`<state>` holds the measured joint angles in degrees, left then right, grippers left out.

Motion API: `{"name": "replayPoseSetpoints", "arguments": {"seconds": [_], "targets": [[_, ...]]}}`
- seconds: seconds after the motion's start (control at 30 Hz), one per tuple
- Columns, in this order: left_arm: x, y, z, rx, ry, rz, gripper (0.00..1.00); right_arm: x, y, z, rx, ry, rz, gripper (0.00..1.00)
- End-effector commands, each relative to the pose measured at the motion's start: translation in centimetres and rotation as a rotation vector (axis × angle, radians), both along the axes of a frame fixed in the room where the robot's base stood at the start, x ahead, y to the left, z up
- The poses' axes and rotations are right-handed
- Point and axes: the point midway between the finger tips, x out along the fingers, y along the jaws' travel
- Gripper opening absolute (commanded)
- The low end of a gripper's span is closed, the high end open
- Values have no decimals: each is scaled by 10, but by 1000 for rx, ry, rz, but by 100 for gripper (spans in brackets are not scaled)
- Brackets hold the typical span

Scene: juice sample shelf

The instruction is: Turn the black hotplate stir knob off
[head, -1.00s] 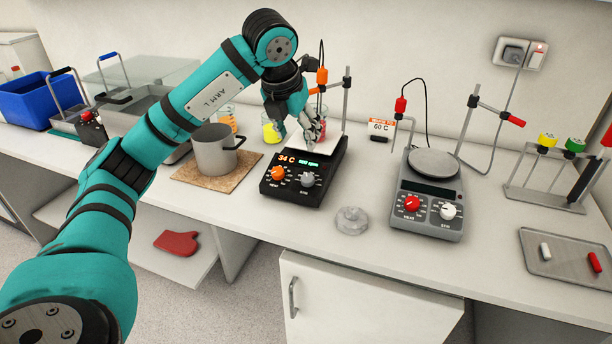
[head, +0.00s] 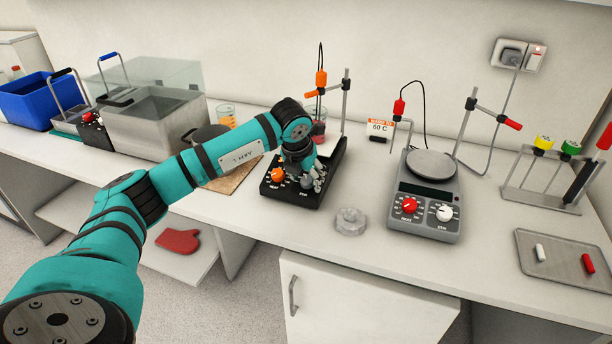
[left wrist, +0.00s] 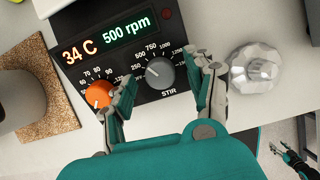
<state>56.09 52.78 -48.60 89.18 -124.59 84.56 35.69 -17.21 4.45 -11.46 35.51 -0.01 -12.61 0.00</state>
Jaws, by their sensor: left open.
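The black hotplate (head: 283,193) stands mid-bench. Its display (left wrist: 115,35) reads 34 C and 500 rpm in the left wrist view. The grey stir knob (left wrist: 160,73) is on the right of its front panel, with the orange heat knob (left wrist: 97,95) to its left. My left gripper (head: 313,180) is low over the panel. In the left wrist view its open fingers (left wrist: 168,80) are on either side of the stir knob, with gaps visible. One finger is close to the heat knob. My right gripper (left wrist: 285,155) shows small at the lower right; its jaws are unclear.
A clear faceted object (head: 350,221) sits right of the hotplate. A grey hotplate (head: 425,225) with red and white knobs stands farther right. A stand with an orange clamp (head: 344,105) rises behind. A pot (head: 205,133) on a cork mat is at left, partly hidden by my arm.

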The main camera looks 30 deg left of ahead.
Motion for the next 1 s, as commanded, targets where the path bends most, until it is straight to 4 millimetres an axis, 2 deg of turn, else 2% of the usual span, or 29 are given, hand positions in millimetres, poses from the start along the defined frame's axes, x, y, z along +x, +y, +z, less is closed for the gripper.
{"name": "replayPoseSetpoints", "arguments": {"seconds": [0.37, 0.77, 1.0], "targets": [[2, 1, -6, 1, 1, 0, 54, 0, -1, 1, -1, 0, -1, 55], [2, 1, -5, 1, 1, 0, 2, 0, -2, 1, -3, -1, 0, 55], [2, 0, -6, -5, -1, 17, 0, 0, -3, -1, -4, -1, 1, 55]]}}
